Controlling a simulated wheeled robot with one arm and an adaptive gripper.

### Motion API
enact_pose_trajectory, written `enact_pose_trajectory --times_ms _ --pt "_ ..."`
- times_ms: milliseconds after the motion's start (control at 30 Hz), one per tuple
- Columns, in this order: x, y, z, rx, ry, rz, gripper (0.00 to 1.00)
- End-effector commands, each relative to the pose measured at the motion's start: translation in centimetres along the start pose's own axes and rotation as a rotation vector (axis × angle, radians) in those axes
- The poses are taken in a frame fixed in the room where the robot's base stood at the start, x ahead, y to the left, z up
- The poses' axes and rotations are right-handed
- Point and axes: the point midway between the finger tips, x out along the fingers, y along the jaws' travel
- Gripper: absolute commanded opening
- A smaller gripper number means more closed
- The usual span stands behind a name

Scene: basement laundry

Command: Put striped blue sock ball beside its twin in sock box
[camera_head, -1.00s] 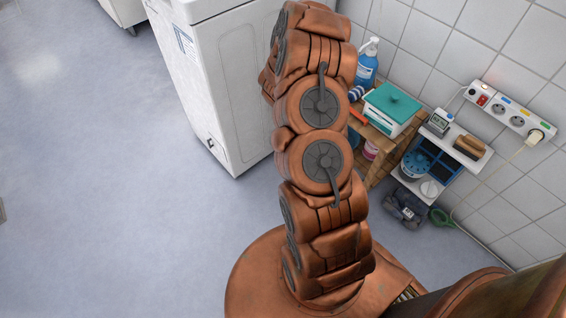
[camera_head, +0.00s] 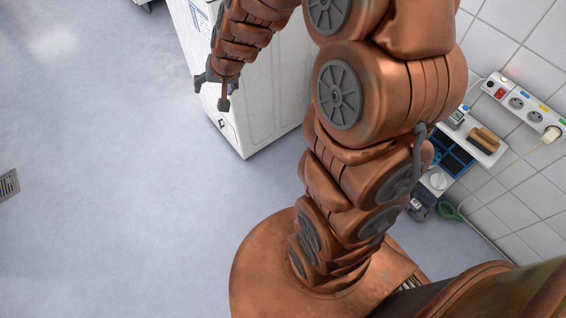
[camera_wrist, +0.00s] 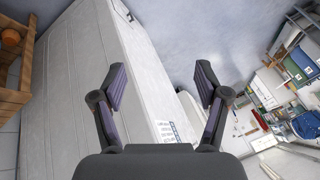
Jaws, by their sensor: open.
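My gripper (camera_head: 211,92) hangs in front of the white machine at the upper left of the head view. In the wrist view my gripper (camera_wrist: 160,78) has its two dark fingers spread wide, with nothing between them. I cannot make out the striped blue sock ball, its twin or the sock box in either current view. My arm covers much of the wall side in the head view.
A white machine (camera_head: 258,105) stands beside my gripper; its pale panel (camera_wrist: 75,90) fills the wrist view's left half. A wooden shelf (camera_wrist: 14,75) is at that view's far left. A power strip (camera_head: 525,105) is on the tiled wall.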

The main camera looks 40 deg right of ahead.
Motion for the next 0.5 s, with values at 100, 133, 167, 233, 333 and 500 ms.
enact_pose_trajectory --times_ms 100,133,167,233,333,500 --pt "-3.2 -1.3 4.7 -0.105 -0.12 0.001 0.74" --pt "-4.1 -1.4 5.9 -0.13 -0.152 0.006 0.74" --pt "-4.9 -1.4 7.1 -0.153 -0.181 0.012 0.74" --pt "-6.9 -1.0 9.9 -0.204 -0.254 0.033 0.74" --pt "-9.8 0.1 13.6 -0.272 -0.352 0.078 0.74" --pt "-15.1 3.3 19.3 -0.357 -0.507 0.182 0.74"
